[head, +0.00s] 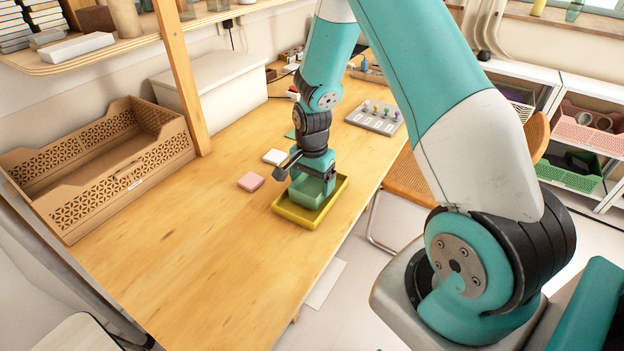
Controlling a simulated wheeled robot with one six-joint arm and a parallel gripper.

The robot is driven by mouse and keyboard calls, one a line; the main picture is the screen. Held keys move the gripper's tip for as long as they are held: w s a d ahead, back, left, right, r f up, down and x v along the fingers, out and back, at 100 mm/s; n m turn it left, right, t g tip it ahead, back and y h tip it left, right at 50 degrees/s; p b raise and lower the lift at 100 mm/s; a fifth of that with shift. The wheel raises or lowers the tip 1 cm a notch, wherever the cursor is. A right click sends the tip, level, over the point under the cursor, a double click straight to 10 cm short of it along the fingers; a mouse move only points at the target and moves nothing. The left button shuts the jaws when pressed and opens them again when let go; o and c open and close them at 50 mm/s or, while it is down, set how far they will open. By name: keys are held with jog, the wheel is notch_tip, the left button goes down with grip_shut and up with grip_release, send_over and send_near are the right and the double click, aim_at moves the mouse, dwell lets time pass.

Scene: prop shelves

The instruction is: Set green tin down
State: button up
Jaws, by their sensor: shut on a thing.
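The green tin (306,192) is a small box-shaped thing at the middle of the wooden table. It is at the yellow tray (297,216), inside its rim as seen from here; I cannot tell whether its base touches the tray floor. My gripper (312,172) points down from above and is shut on the green tin. The gripper body hides the tin's far side and part of its top.
A pink block (251,181) and a white block (274,157) lie left of the tray. A brown crate (150,163) stands at the left, a grey pegboard (374,117) behind right. The table's front is clear.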

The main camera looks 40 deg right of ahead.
aim_at(312, 192)
jog(key=shift+f+b, duration=0.3)
jog(key=shift+f, duration=0.25)
jog(key=o, duration=0.9)
jog(key=shift+r, duration=0.1)
notch_tip(312, 192, up, 17)
jog(key=shift+r, duration=0.15)
